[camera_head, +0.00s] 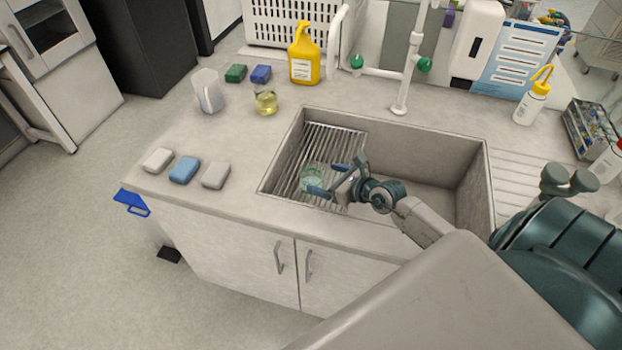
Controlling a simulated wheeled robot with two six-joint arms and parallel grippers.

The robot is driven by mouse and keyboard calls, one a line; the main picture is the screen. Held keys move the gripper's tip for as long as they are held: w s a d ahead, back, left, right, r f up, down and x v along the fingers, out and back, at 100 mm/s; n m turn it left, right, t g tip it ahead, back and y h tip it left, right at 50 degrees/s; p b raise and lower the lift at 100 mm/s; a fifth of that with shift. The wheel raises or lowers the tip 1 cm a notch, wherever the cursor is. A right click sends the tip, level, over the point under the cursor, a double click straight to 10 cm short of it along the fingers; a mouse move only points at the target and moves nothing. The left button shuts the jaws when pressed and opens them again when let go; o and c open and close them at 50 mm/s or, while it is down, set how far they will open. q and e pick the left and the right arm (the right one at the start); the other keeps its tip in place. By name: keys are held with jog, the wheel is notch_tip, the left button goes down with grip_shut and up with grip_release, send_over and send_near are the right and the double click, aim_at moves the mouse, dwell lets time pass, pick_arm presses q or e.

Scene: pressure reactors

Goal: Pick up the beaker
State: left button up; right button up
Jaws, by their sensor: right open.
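A clear glass beaker (311,177) with a pale green tint stands on the metal drain rack in the left part of the sink. My right gripper (328,179) is open at the beaker's right side, with its blue-tipped fingers pointing left. One finger overlaps the beaker's near side in the picture; the other is at its far right. I cannot tell whether either finger touches the glass. My left gripper is not in view.
The sink rim (285,147) surrounds the rack (330,138). A white faucet (408,75) stands behind. Sponges (184,169), a plastic jug (207,91), a yellow-filled flask (265,102) and a yellow bottle (303,55) are on the counter. The counter left of the sink is partly clear.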

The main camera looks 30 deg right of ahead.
aim_at(304, 171)
jog(key=shift+w+a+f, duration=0.15)
jog(key=shift+w, duration=0.25)
jog(key=x, duration=0.4)
jog(key=shift+w+f+p, duration=0.1)
jog(key=shift+w+p, duration=0.25)
jog(key=shift+w, duration=0.05)
jog(key=shift+w+a+f, duration=0.15)
jog(key=shift+w, duration=0.1)
jog(key=shift+s, duration=0.1)
jog(key=shift+c, duration=0.7)
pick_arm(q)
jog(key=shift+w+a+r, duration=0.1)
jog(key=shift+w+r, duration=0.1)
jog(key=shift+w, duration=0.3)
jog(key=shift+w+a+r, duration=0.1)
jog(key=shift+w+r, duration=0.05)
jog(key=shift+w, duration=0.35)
pick_arm(e)
jog(key=c, duration=1)
